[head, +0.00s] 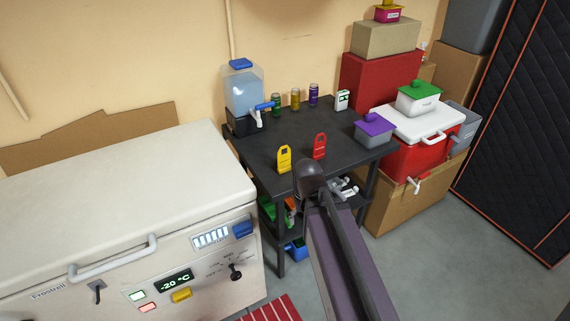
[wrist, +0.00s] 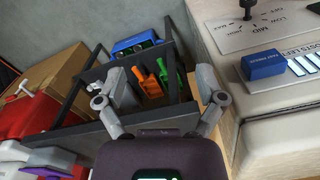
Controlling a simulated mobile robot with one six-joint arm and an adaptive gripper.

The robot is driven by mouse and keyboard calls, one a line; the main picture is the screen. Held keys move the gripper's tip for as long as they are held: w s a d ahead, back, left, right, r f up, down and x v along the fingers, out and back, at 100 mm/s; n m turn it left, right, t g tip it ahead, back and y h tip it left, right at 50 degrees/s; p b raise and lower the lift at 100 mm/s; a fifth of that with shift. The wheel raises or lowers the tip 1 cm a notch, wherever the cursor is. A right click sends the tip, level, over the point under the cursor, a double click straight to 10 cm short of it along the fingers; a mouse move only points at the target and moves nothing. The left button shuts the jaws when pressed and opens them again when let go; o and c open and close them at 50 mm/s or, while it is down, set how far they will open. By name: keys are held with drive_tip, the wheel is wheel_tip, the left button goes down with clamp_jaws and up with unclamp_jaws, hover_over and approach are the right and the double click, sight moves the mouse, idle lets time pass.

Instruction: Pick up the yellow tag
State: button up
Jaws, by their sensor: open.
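The yellow tag (head: 284,159) stands upright near the front left edge of the dark table (head: 262,147), with a dark cutout near its top. A similar red tag (head: 319,147) stands to its right. My gripper (head: 345,188) is partly hidden behind my arm in the head view, at the table's front, right of and lower in the picture than the yellow tag. In the wrist view my gripper (wrist: 160,88) is open, its fingers spread with nothing held between them. I cannot make out the yellow tag in the wrist view.
A white freezer (head: 120,200) stands left of the table. A water dispenser (head: 243,90), several cans and a purple-lidded box (head: 374,129) stand on the table. Orange (wrist: 145,82) and green (wrist: 173,78) items lie on a lower shelf. A red cooler (head: 405,160) stands right.

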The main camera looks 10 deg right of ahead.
sight(284, 156)
drive_tip(key=w+r+n+p, duration=0.1)
drive_tip(key=w+r+p, duration=0.3)
drive_tip(key=w, duration=0.5)
drive_tip(key=w+r+n+p, duration=0.1)
drive_tip(key=w+r+p, duration=0.4)
drive_tip(key=w, duration=0.5)
drive_tip(key=w+r+n+p, duration=0.2)
drive_tip(key=w+r+p, duration=0.3)
drive_tip(key=w, duration=0.5)
drive_tip(key=shift+w+a+r, duration=0.15)
drive_tip(key=shift+a+r, duration=0.05)
drive_tip(key=shift+a, duration=0.15)
drive_tip(key=shift+f, duration=0.1)
wheel_tip(284, 156, down, 8)
drive_tip(key=b, duration=0.8)
drive_tip(key=shift+f, duration=0.25)
drive_tip(key=shift+b, duration=0.35)
drive_tip(key=shift+s+f+b, duration=0.2)
drive_tip(key=shift+f+b, duration=2.3)
drive_tip(key=shift+f, duration=0.1)
drive_tip(key=c, duration=0.8)
